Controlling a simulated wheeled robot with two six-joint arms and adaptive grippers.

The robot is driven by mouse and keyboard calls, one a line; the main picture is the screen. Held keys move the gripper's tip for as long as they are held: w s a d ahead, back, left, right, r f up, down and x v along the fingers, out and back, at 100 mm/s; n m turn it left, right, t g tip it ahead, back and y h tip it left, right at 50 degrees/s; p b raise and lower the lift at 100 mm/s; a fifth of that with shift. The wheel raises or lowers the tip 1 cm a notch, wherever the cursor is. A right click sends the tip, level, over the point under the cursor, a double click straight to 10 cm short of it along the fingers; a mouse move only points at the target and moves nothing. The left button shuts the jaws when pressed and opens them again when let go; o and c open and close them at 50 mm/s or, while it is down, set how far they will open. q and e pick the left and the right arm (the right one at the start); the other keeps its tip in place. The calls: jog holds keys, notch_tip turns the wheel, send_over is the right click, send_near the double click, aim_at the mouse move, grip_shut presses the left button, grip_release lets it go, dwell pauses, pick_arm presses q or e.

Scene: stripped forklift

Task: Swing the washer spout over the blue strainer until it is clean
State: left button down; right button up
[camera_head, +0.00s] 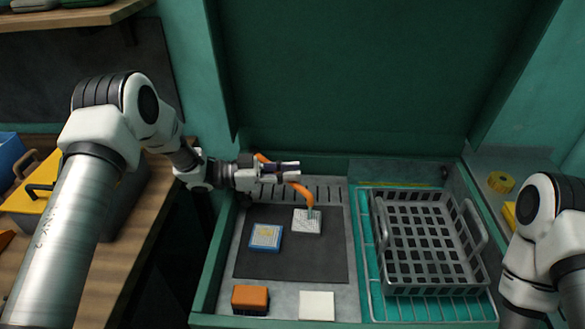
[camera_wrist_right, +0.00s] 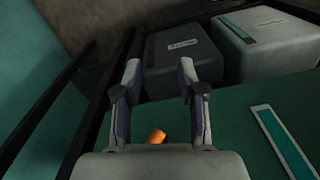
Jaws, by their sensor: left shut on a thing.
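The blue strainer (camera_head: 266,237) lies flat on the dark mat, with a yellowish patch on its pale middle. The orange washer spout (camera_head: 300,190) curves down to the right of it, and its greenish tip is above a white strainer (camera_head: 306,222). My left gripper (camera_head: 292,172) is shut on the spout near its upper part, behind the strainers. In the right wrist view my right gripper (camera_wrist_right: 160,78) is open, with nothing between its fingers. In the head view the right gripper is out of the picture.
A grey basket (camera_head: 427,243) stands on a teal rack at the right of the basin. An orange-brown block (camera_head: 250,299) and a white block (camera_head: 317,306) lie at the front edge. A dark mat (camera_head: 290,264) has bare room in front of the strainers. A green panel rises behind.

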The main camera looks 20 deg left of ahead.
dwell(0.3)
pick_arm(q)
jog(key=c, duration=1)
grip_release()
jog(key=shift+a, duration=0.1)
jog(key=shift+c, duration=0.2)
